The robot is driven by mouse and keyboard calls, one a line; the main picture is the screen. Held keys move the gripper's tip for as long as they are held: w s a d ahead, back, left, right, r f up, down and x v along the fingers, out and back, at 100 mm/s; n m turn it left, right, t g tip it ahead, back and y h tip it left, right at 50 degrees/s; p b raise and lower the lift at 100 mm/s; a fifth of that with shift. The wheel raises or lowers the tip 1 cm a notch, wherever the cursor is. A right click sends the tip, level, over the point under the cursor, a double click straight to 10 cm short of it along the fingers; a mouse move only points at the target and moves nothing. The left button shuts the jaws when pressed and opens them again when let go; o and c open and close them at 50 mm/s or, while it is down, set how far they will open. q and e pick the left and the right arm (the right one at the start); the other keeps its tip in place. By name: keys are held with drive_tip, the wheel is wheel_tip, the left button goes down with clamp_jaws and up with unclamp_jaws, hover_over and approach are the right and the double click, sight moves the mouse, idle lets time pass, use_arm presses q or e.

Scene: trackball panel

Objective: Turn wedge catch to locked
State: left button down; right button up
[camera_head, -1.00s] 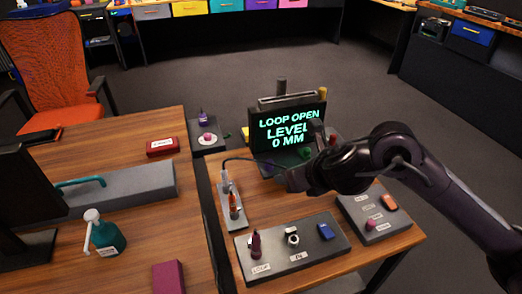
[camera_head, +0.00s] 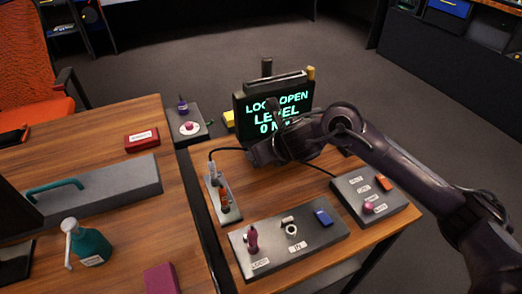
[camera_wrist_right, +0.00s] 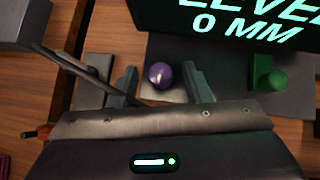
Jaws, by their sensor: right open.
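My right gripper (camera_head: 262,152) reaches in from the right, just in front of the display; its fingertips are hidden in the head view. In the right wrist view the right gripper (camera_wrist_right: 160,78) is open, with a purple ball (camera_wrist_right: 160,75) on a pale plate between its two fingers, apart from both as far as I can tell. The display (camera_head: 274,115) reads "LOOP OPEN", "LEVEL" and "0 MM", partly covered by my arm. I cannot tell which part is the wedge catch. My left gripper is not in view.
A green knob (camera_wrist_right: 268,75) stands right of the ball. The front panel (camera_head: 272,250) carries a maroon lever (camera_head: 252,238) and a blue block (camera_head: 323,216). Right of it, a panel holds a pink knob (camera_head: 369,207) and an orange part (camera_head: 383,183). A cable runs behind my gripper.

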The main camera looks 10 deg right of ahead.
clamp_jaws()
idle(0.3)
